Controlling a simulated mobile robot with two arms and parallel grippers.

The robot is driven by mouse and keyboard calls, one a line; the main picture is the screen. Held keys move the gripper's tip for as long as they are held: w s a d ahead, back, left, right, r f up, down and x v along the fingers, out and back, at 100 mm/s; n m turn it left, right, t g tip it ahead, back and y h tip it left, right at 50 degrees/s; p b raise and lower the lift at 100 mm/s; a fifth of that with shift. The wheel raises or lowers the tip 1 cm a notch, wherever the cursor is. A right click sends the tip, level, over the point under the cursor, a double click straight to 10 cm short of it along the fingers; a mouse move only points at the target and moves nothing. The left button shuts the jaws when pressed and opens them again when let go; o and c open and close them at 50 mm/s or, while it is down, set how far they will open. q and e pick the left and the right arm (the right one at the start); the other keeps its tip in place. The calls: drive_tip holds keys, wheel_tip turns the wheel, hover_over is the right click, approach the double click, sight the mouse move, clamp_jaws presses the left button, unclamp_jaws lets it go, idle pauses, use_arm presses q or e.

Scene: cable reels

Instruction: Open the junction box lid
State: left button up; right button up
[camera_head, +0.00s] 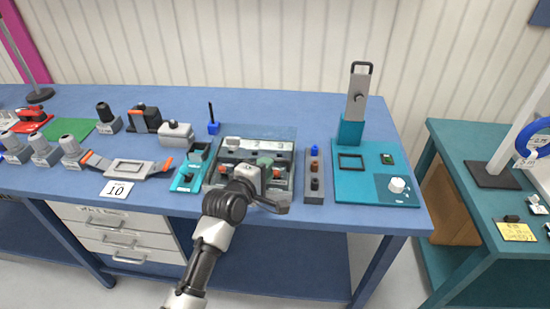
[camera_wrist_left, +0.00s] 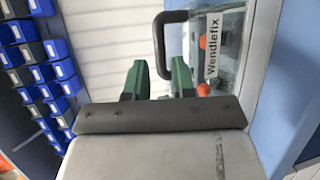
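The junction box (camera_head: 290,188) lies on the blue table, with a clear lid (camera_wrist_left: 228,75) that looks closed over its terminals. In the left wrist view the lid carries a "Wendlefix" label (camera_wrist_left: 212,47) and a dark handle (camera_wrist_left: 177,16). My left gripper (camera_head: 264,162) is over the box in the head view, its wrist hiding part of it. In the left wrist view its two green fingers (camera_wrist_left: 158,80) are apart. One side of the handle runs down toward the gap between them; I cannot tell whether they touch it. My right gripper is not in view.
A grey block with coloured buttons (camera_head: 314,178) stands close right of the box, then a teal board (camera_head: 370,184) with an upright post. A teal holder (camera_head: 188,178) sits close on the left. Several grey and orange parts fill the table's left side.

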use_arm(q)
drive_tip(key=shift+x, duration=2.65)
clamp_jaws()
